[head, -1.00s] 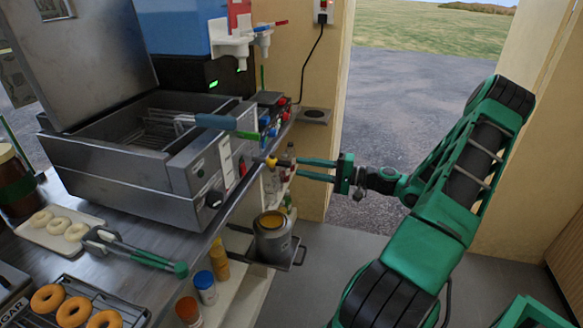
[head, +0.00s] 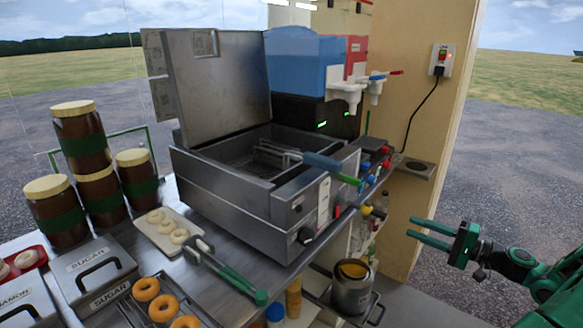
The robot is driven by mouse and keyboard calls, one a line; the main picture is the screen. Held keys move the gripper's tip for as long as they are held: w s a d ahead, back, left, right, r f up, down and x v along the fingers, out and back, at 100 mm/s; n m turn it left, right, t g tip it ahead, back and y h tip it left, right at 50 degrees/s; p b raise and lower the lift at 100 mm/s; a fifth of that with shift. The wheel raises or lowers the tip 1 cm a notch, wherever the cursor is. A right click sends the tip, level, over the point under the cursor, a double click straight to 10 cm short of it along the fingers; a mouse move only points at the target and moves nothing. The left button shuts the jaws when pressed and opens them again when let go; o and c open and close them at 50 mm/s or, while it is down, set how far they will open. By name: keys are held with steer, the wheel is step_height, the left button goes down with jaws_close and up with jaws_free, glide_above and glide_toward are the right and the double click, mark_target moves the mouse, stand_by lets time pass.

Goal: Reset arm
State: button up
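My gripper (head: 413,235) is at the right of the head view, with its two green fingers apart and nothing between them. It hangs in free space to the right of the fryer and counter, apart from both. My green arm (head: 545,278) reaches in from the lower right corner, and most of it is out of view.
A steel fryer (head: 232,203) with its lid up and a basket inside stands on the counter. Tongs (head: 228,268), a tray of pale rings (head: 150,228), sugar box (head: 92,272) and jars (head: 80,135) are left. A metal can (head: 351,293) sits below the counter edge.

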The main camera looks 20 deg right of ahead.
steer(key=s+a+f+n+g+h, duration=0.35)
steer(key=s+a+n+g, duration=0.2)
steer(key=a+g, duration=0.55)
steer(key=s+r+g+h, duration=0.1)
steer(key=s+r+h, duration=0.1)
steer(key=s+r, duration=0.2)
steer(key=s+a+r+m+g+h, duration=0.1)
steer(key=s+r+h, duration=0.2)
steer(key=s, duration=0.7)
steer(key=s+a+r+g+h, duration=0.1)
steer(key=s+r+h, duration=0.1)
steer(key=s+r, duration=0.3)
steer(key=shift+s+r, duration=0.2)
steer(key=shift+s, duration=0.95)
